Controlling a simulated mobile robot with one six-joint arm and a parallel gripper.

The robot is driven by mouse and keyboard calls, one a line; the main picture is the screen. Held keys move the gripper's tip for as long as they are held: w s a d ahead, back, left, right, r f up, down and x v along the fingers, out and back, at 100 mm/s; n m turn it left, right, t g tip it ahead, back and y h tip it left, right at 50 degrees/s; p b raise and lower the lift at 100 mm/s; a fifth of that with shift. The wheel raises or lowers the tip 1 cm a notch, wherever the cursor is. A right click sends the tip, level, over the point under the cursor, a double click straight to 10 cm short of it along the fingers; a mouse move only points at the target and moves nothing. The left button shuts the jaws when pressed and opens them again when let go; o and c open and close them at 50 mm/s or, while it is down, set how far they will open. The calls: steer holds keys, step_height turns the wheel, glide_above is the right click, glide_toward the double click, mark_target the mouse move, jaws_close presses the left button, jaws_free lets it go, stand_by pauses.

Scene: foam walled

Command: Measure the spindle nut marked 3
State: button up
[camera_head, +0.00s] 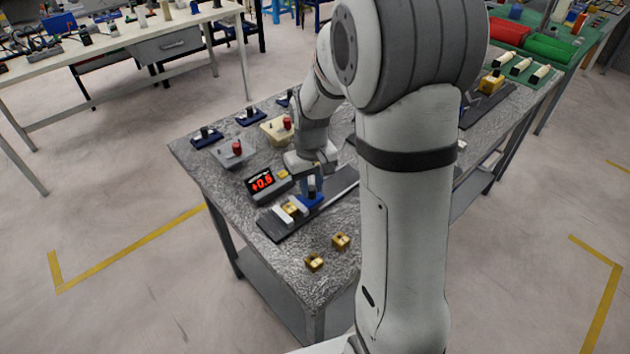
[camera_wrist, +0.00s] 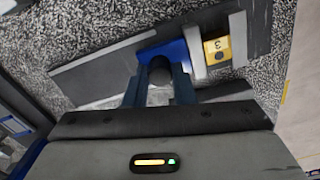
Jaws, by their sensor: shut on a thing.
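The brass spindle nut marked 3 (camera_wrist: 217,48) sits between two pale jaws of a dark measuring rail (camera_head: 274,228). It also shows in the head view (camera_head: 290,208). The blue slider (camera_wrist: 171,50) carries the nearer jaw (camera_wrist: 194,52); the other jaw (camera_wrist: 238,38) is on the nut's far side. The nut looks very close to both jaws; contact is hard to tell. My gripper (camera_wrist: 160,80) is shut on the slider's dark upright knob (camera_wrist: 159,66). The red display (camera_head: 262,181) beside the rail seems to read +0.5, though its last digit is small.
Two loose brass nuts (camera_head: 313,261) (camera_head: 340,241) lie near the table's front edge. Behind the display stand a grey box (camera_head: 233,154) and a beige box (camera_head: 275,131), each with a red button, and several blue stands (camera_head: 206,137). My arm hides much of the table's right side.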

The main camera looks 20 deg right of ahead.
steer(key=o, duration=0.7)
steer(key=shift+w+a, duration=0.1)
steer(key=shift+a, duration=0.05)
steer(key=shift+o, duration=0.8)
steer(key=shift+r, duration=0.1)
step_height(320, 180, up, 8)
steer(key=shift+f, duration=0.25)
steer(key=shift+r, duration=0.1)
steer(key=shift+r, duration=0.1)
steer(key=s+a+r+m+t, duration=0.1)
steer(key=s+r+t, duration=0.1)
steer(key=s, duration=1.6)
steer(key=shift+s+a+r+m+t, duration=0.2)
steer(key=shift+s+r+m+t, duration=0.15)
steer(key=shift+r, duration=0.5)
